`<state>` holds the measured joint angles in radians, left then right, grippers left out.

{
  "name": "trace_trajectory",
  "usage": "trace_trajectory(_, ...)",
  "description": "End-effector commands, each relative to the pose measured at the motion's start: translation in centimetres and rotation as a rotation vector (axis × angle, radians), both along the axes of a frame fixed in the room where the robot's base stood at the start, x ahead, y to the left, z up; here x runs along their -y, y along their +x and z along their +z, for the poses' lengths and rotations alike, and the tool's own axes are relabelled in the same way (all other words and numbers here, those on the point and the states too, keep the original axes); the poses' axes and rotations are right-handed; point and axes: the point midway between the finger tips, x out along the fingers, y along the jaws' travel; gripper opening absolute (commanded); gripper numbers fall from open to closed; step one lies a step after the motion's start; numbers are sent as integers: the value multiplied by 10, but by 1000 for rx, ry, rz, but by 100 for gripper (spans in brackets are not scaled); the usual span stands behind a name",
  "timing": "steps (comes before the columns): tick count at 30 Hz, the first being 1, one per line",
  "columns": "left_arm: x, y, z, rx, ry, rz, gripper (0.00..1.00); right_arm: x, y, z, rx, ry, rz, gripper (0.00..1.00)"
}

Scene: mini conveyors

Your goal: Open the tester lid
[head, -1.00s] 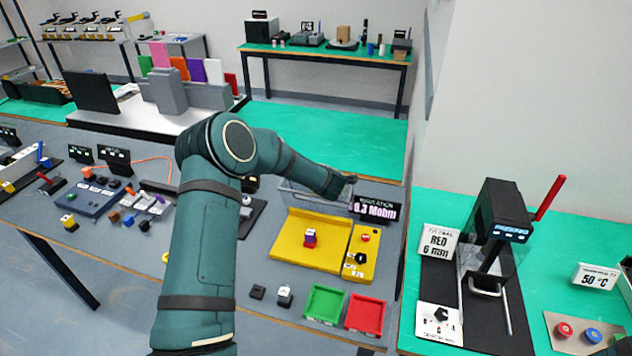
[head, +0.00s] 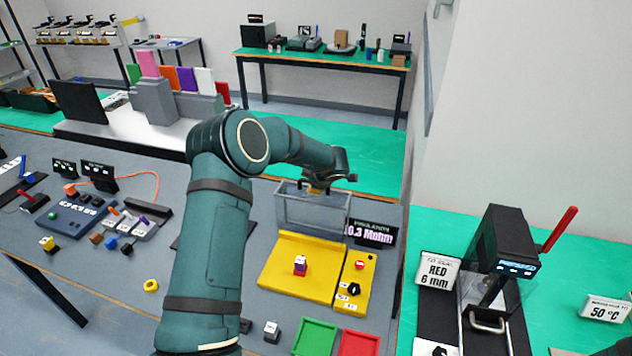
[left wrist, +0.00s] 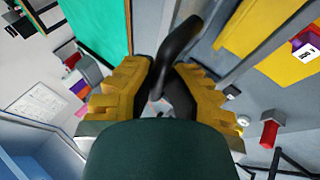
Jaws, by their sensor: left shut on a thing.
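The tester is a yellow base (head: 290,281) on the grey bench, with a red button and a black knob on its right panel. Its clear lid (head: 312,213) stands raised at the base's rear edge, so the yellow top is uncovered. A small red block (head: 300,268) with a white and purple top sits on the base. My left gripper (head: 322,187) is at the lid's upper edge, shut on the lid handle. In the left wrist view the yellow fingers (left wrist: 165,80) close around the dark handle (left wrist: 180,38).
A display reading 0.3 Mohm (head: 371,233) stands right of the lid. Green (head: 315,338) and red (head: 360,344) trays lie in front of the base. My left arm hides part of the bench left of the tester. A black machine with a red lever (head: 558,230) stands at right.

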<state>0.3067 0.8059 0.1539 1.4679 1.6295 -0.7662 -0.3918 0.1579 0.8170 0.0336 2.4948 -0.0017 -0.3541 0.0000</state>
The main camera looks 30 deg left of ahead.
Motion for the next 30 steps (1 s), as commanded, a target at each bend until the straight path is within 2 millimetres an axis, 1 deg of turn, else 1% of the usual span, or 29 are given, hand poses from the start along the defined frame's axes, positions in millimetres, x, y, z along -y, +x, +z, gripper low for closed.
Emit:
trace_trajectory(8, 0, -1, -2, -4, -1, 1, 0, 0, 0, 0, 0, 0, 0, 0)
trace_trajectory(9, 0, -1, -2, -4, -1, 1, 23, 0, 0, 0, 0, 0, 0, 0)
trace_trajectory(11, 0, -1, -2, -4, -1, 1, 43, 0, 0, 0, 0, 0, 0, 0)
trace_trajectory(19, 1, -1, -2, -4, -1, 1, 43, 0, 0, 0, 0, 0, 0, 0)
trace_trajectory(22, 3, -3, 3, -3, -2, 0, 43, 0, 0, 0, 0, 0, 0, 0)
trace_trajectory(26, 12, -10, 18, 0, 0, -1, 43, 0, 0, 0, 0, 0, 0, 0)
trace_trajectory(30, 26, -21, 42, 2, 0, -1, 43, 0, 0, 0, 0, 0, 0, 0)
